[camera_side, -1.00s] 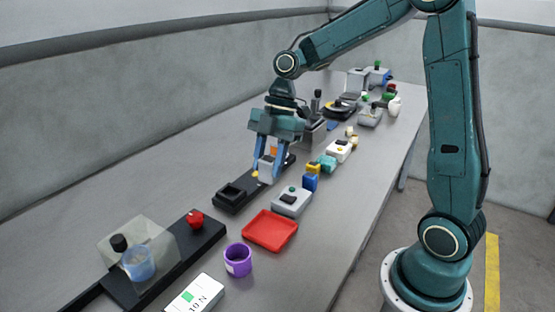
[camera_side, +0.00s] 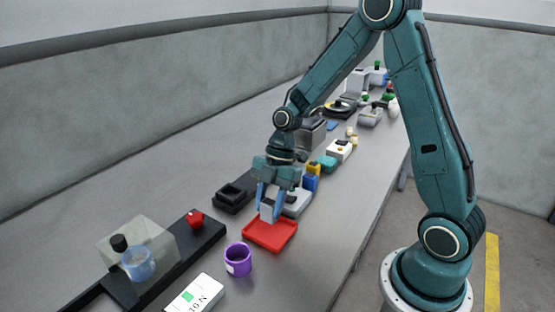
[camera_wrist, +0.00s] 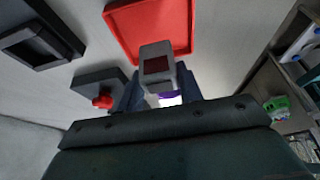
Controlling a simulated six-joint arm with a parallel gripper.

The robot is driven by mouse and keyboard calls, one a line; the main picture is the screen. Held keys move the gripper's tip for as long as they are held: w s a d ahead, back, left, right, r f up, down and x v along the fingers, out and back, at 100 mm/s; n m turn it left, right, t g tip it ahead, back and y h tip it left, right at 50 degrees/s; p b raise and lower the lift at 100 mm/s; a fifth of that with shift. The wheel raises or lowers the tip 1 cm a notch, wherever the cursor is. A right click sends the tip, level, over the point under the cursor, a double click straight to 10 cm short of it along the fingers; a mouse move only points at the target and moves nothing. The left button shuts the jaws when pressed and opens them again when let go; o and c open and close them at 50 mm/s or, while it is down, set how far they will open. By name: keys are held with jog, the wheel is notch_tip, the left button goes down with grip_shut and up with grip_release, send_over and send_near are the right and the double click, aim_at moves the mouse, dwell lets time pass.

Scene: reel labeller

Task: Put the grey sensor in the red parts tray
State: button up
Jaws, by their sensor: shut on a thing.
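My gripper (camera_side: 269,207) is shut on the grey sensor (camera_side: 267,211), a small grey block held between the blue fingers. In the wrist view the grey sensor (camera_wrist: 156,65) shows a dark reddish square on its face, with my gripper's fingers (camera_wrist: 160,90) on both sides. The red parts tray (camera_side: 272,238) is shallow and looks empty in the side view. The sensor is over the tray's back edge; I cannot tell how high it is. The red tray (camera_wrist: 122,28) also shows just beyond the sensor in the wrist view.
A purple cup (camera_side: 238,260) stands in front of the tray. A grey box (camera_side: 297,203) is close behind my gripper, partly hidden. A black fixture (camera_side: 233,196) lies to the left, and a red knob (camera_side: 194,219) sits on a black base. Bare table lies right of the tray.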

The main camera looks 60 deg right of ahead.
aim_at(270, 216)
jog(key=shift+f, duration=2.05)
jog(key=shift+f, duration=0.1)
jog(key=o, duration=1)
jog(key=v, duration=1.2)
jog(key=shift+a+r, duration=0.1)
jog(key=shift+r, duration=0.15)
